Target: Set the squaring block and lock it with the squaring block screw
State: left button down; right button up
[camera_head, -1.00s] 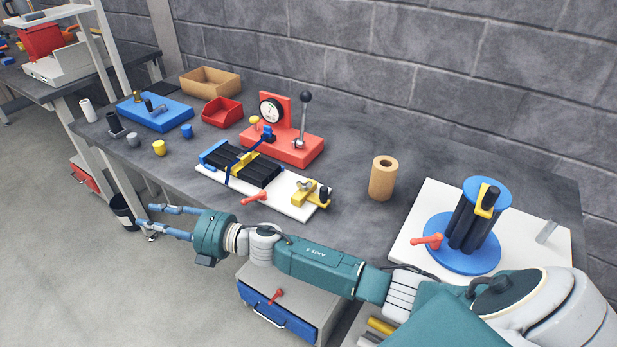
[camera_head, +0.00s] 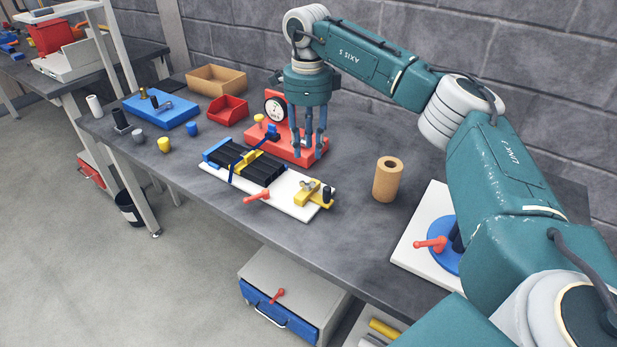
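A yellow block (camera_head: 308,196) sits at the right end of a white board (camera_head: 214,177); it looks like the squaring block. A small grey wing-shaped screw (camera_head: 307,185) stands on it, perhaps the squaring block screw. A black knob (camera_head: 327,194) is beside it. My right gripper (camera_head: 308,153) points down at the red gauge stand (camera_head: 284,147), behind the board. Its fingers look spread and hide the stand's lever; contact is unclear. My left gripper is out of view.
A cardboard roll (camera_head: 387,180) stands right of the board. A blue reel (camera_head: 443,258) on a white plate (camera_head: 414,231) is partly hidden by my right arm. Red and brown bins (camera_head: 225,111) and a blue block (camera_head: 160,113) stand at the back left. The bench between board and roll is clear.

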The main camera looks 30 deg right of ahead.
aim_at(307, 182)
notch_tip(307, 182, down, 11)
jog(key=shift+r+p, duration=0.15)
jog(key=shift+p, duration=0.4)
jog(key=shift+a, duration=0.1)
grip_shut()
